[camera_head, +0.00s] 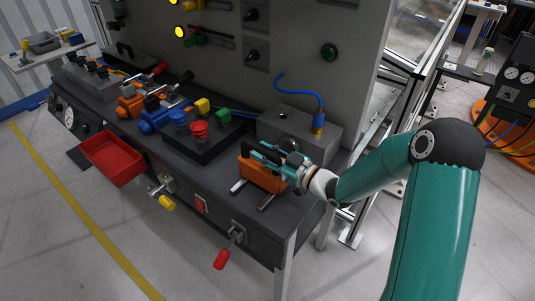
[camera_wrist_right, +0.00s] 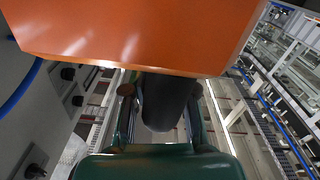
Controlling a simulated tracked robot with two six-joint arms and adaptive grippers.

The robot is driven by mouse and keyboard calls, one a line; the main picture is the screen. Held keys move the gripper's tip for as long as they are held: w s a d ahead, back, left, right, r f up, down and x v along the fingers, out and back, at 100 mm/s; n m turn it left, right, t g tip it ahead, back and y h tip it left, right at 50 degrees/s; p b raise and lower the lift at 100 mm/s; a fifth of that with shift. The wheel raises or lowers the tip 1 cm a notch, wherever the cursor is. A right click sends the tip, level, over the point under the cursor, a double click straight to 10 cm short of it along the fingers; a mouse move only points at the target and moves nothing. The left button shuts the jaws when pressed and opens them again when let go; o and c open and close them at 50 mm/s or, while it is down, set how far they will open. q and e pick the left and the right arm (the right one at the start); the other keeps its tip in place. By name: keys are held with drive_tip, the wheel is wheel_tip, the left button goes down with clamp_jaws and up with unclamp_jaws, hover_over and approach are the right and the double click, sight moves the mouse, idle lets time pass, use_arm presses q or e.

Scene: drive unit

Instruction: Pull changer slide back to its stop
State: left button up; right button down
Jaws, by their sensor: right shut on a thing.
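The orange changer slide (camera_head: 262,176) sits on two metal rails near the right end of the dark bench. The rails' bare ends stick out in front of it. My right gripper (camera_head: 273,156) reaches in from the right and is at the slide's top. In the right wrist view the orange block (camera_wrist_right: 130,35) fills the upper part, and a dark round handle (camera_wrist_right: 165,100) lies between the gripper's fingers. The gripper is shut on this handle. The fingers partly hide the handle in the head view. My left gripper does not show.
A grey block (camera_head: 298,130) with a blue hose stands behind the slide. A black box (camera_head: 205,145) with red, blue, yellow and green parts stands to its left. A red-handled lever (camera_head: 221,259) and a red tray (camera_head: 112,157) are at the bench front. A metal frame stands at the right.

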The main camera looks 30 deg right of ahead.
drive_tip(key=shift+s+a+f, duration=0.1)
drive_tip(key=shift+a, duration=0.1)
drive_tip(key=c, duration=1.2)
unclamp_jaws()
drive_tip(key=shift+o, duration=1.4)
drive_tip(key=shift+s, duration=0.15)
drive_tip(key=v, duration=1.1)
drive_tip(key=shift+s+d, duration=0.2)
drive_tip(key=shift+s, duration=0.15)
